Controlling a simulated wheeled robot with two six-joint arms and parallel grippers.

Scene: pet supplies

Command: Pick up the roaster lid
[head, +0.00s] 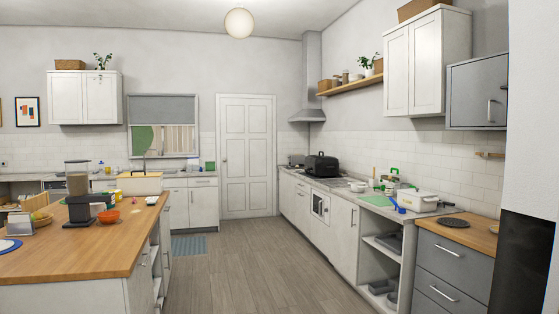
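A black roaster-like vessel (321,166) stands on the right-hand counter near the far end, by the hood. Its rounded top looks like a lid in place, but it is too small to tell where lid and body part. A white lidded pot (415,201) stands nearer on the same counter. A dark flat round disc (454,222) lies on the wooden top at the near right; I cannot tell what it is. Neither of my grippers is in view.
The wooden floor (235,270) between island and right counter is clear. A blue-grey mat (189,246) lies by the far cabinets.

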